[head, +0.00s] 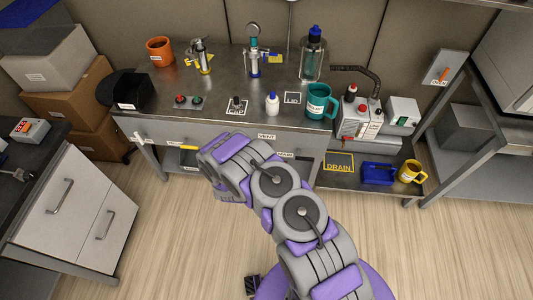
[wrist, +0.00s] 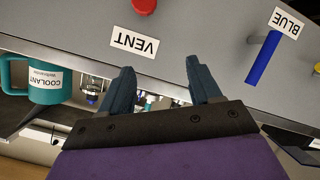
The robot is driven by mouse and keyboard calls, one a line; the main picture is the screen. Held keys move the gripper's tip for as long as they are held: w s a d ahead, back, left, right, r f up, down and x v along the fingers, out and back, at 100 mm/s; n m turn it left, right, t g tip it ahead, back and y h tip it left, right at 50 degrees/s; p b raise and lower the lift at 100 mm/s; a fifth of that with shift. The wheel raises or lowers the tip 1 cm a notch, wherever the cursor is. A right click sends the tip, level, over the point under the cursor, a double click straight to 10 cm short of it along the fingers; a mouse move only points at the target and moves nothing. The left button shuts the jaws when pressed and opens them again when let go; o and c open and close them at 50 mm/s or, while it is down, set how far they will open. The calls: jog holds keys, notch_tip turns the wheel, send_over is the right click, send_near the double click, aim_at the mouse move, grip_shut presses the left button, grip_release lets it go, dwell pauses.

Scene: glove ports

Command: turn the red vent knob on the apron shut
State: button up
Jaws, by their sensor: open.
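The red vent knob (wrist: 144,5) shows in the wrist view at the top edge, cut off by the frame, on the grey apron (wrist: 200,30). The white VENT label (wrist: 135,42) is beside it, upside down in this view. My gripper (wrist: 160,68) is open and empty, with its two dark blue fingers apart. The fingertips point toward the apron near the label; the knob is beyond them, not between them. In the head view the VENT label (head: 267,136) shows on the bench front; my arm covers part of the apron, and I cannot make out the knob there.
A blue bar handle (wrist: 263,58) with a BLUE label sits right of the fingers in the wrist view. The teal coolant mug (wrist: 45,80) is at left. A drawer cabinet (head: 75,205) stands left in the head view; a low shelf with a blue tray (head: 378,173) is right.

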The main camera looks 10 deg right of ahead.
jog(key=s+d+f+n+t+h+b, duration=0.1)
jog(key=s+f+n+t+b, duration=0.2)
jog(key=s+f, duration=0.7)
jog(key=w+d, duration=0.3)
jog(key=w, duration=0.5)
jog(key=w+d+r+t, duration=0.1)
jog(key=w+d, duration=0.2)
jog(key=w, duration=0.4)
jog(key=shift+w+p, duration=0.35)
jog(key=shift+p, duration=0.05)
jog(key=shift+a+r, duration=0.1)
jog(key=shift+c, duration=0.2)
